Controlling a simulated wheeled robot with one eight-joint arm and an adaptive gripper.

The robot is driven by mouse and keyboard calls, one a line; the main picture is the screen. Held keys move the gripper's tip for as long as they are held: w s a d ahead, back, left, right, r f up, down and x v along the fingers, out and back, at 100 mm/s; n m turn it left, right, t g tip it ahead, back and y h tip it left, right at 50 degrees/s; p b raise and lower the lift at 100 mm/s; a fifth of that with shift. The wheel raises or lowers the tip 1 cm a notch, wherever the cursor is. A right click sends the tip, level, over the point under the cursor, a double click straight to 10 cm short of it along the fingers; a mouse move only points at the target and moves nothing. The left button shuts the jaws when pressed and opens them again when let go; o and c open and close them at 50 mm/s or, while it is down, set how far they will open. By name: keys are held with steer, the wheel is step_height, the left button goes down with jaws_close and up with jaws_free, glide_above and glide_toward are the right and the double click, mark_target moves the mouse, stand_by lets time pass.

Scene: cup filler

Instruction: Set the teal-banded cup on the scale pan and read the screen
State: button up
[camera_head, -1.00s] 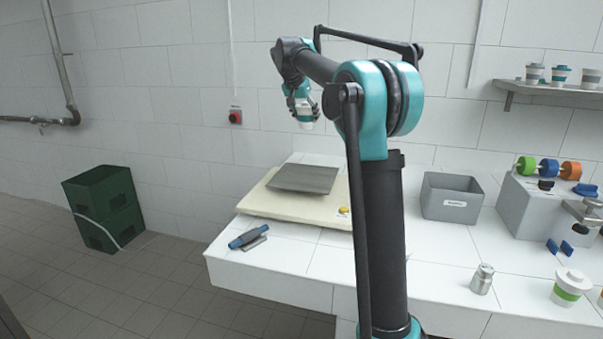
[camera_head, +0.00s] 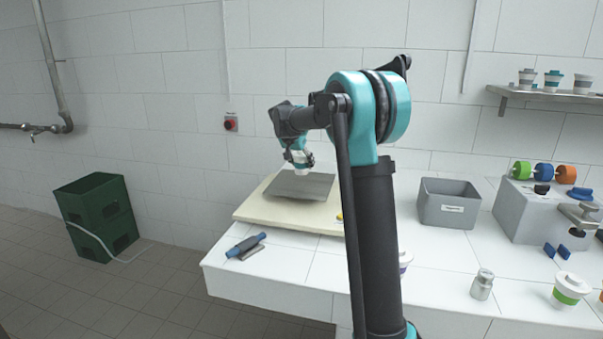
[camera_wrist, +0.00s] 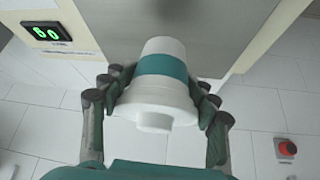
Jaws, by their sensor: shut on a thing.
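The teal-banded cup (camera_wrist: 165,66) is in my gripper (camera_wrist: 160,88), with fingers closed on both sides and its white lid toward the wrist camera. In the head view the cup (camera_head: 302,171) shows as a small white shape under my gripper (camera_head: 299,158), over the back part of the grey scale pan (camera_head: 312,189). The pan (camera_wrist: 205,25) also lies beyond the cup base in the wrist view. I cannot tell whether the base touches it. The cream scale body (camera_head: 262,213) carries the pan. The screen (camera_wrist: 47,32) shows green digits that look like 60.
A blue-handled tool (camera_head: 246,246) lies at the counter's front left. A grey bin (camera_head: 448,203), a metal canister (camera_head: 482,284) and a green-banded cup (camera_head: 570,289) stand right of my arm. Other cups sit on the shelf (camera_head: 545,94). A red button (camera_head: 231,122) is on the wall.

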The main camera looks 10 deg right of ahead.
mark_target(301, 172)
steer(key=shift+f, duration=1.9)
steer(key=shift+f, duration=0.1)
steer(key=o, duration=1.3)
steer(key=v, duration=1.2)
steer(key=shift+a, duration=0.1)
